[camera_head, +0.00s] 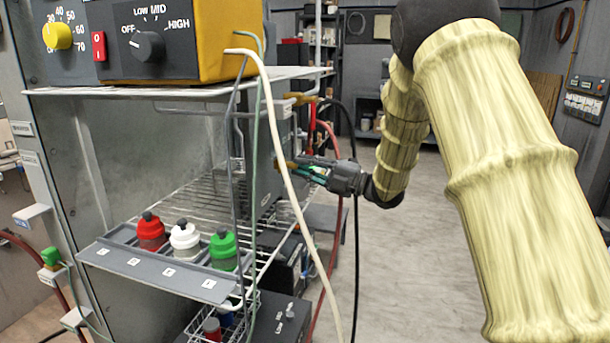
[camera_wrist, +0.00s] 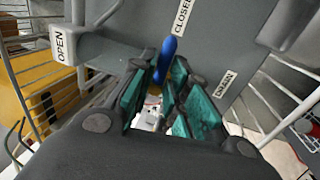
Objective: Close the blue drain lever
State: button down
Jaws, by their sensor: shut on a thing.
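The blue drain lever (camera_wrist: 169,49) shows in the wrist view, between the teal-padded fingers of my gripper (camera_wrist: 161,82). My gripper is shut on it, with the blue tip showing beyond the fingers. The lever points up the picture, close to the CLOSED label (camera_wrist: 182,16) and well away from the OPEN label (camera_wrist: 61,43) at the left. A DRAIN label (camera_wrist: 224,83) is to the right. In the head view my gripper (camera_head: 303,168) is at the right side of the grey cabinet, where I cannot make out the lever.
A wire rack (camera_head: 195,190) sits beside the gripper. Red, white (camera_head: 184,238) and green capped bottles stand in a labelled holder (camera_head: 160,275) in front. A cream hose (camera_head: 285,160) hangs in front of the rack. A green-handled valve (camera_head: 50,257) is at the far left. Floor at right is clear.

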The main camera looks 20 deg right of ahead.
dwell(0.3)
jog(key=c, duration=1.5)
grip_release()
jog(key=shift+d, duration=0.1)
jog(key=v, duration=1.2)
jog(key=shift+f, duration=0.1)
